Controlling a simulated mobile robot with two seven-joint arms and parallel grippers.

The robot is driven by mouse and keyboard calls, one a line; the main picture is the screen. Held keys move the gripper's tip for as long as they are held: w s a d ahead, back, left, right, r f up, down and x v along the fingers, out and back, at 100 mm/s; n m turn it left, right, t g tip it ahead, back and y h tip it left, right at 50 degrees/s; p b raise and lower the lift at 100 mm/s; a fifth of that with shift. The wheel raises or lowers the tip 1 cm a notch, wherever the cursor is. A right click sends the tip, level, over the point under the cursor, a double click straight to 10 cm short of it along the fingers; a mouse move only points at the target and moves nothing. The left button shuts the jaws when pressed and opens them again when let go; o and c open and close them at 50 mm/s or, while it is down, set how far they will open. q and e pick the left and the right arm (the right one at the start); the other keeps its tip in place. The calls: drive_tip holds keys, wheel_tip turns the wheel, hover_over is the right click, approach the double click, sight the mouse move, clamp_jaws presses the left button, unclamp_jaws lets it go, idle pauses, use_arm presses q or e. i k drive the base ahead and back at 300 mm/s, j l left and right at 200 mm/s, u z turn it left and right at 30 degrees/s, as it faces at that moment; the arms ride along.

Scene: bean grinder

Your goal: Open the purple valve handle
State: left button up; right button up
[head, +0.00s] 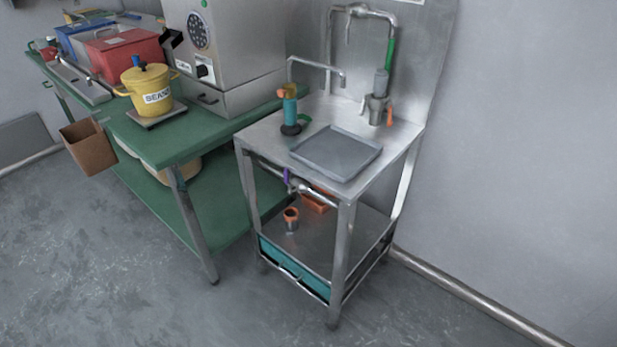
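The purple valve handle (286,176) is small and sits on a metal pipe (312,190) under the top of the steel stand (257,135). It is just inside the stand's front edge, toward the left, and looks roughly upright. The steel top and legs around it leave only part of the pipework showing. At this size I cannot tell its exact angle. Neither of my grippers is in the head view.
A grey tray (337,153) and a teal-and-orange grinder (290,108) stand on the steel top. An orange-rimmed cup (291,219) and an orange box (318,202) are on or above the lower shelf. The green table (163,146) adjoins at left. The floor in front (225,315) is clear.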

sight(286, 176)
drive_tip(key=j+z, duration=0.15)
drive_tip(key=z, duration=1.05)
drive_tip(key=j+z, duration=0.3)
drive_tip(key=z, duration=0.15)
drive_tip(key=j+z, duration=0.4)
drive_tip(key=k+j+z, duration=0.15)
drive_tip(key=j+z, duration=0.15)
drive_tip(key=k+j+z, duration=0.15)
drive_tip(key=z, duration=0.15)
drive_tip(key=k+j+z, duration=0.25)
drive_tip(key=k+j, duration=0.25)
drive_tip(key=j, duration=0.15)
drive_tip(key=k+j, duration=0.7)
drive_tip(key=j+z, duration=0.05)
drive_tip(key=j, duration=0.1)
